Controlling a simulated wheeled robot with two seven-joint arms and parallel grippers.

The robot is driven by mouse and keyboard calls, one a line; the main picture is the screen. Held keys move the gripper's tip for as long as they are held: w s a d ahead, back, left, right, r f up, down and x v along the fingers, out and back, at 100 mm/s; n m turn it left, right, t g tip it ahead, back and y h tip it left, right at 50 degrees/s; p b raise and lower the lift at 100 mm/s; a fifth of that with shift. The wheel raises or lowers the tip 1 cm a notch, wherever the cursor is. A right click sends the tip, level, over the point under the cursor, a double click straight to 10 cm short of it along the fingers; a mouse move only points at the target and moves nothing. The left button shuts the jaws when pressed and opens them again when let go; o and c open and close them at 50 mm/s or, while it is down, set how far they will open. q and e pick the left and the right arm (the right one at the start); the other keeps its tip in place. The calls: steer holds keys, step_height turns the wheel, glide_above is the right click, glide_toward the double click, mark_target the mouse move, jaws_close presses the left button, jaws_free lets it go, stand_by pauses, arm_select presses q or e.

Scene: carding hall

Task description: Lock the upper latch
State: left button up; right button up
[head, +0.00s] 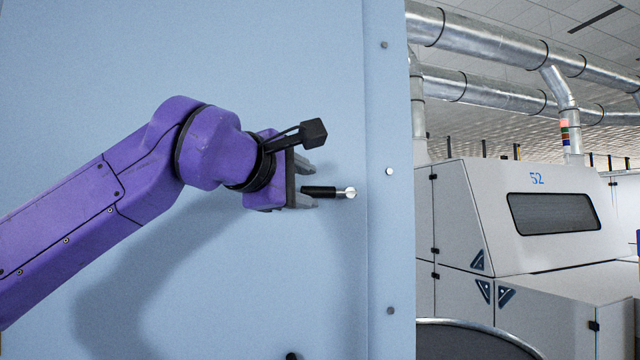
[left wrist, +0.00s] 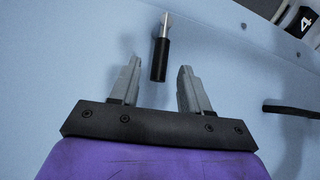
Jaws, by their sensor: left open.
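The upper latch has a black handle (head: 318,191) with a silver metal end on its right, and it lies about level on the pale blue panel (head: 250,60). My left gripper (head: 309,184) is open and comes at the latch from the left. In the left wrist view the black handle (left wrist: 160,58) shows with its free end between the two grey fingertips (left wrist: 159,66), touching neither finger as far as I see. Its silver end points away from the gripper. The depth between fingers and handle is hard to tell. My right gripper is not in view.
A dark handle-like piece (head: 291,356) is cut off at the bottom edge; a black bar (left wrist: 290,108) shows at right in the wrist view. The panel ends in a bolted edge strip (head: 390,240). Beyond stand a white machine marked 52 (head: 540,230) and ducts (head: 500,45).

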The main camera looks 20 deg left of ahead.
mark_target(317, 189)
arm_select(q)
steer(key=p+x, duration=0.1)
steer(key=x, duration=0.4)
steer(key=shift+w+p, duration=0.15)
steer(key=shift+p, duration=0.15)
steer(key=shift+w+f, duration=0.1)
steer(key=shift+w, duration=0.2)
jaws_close()
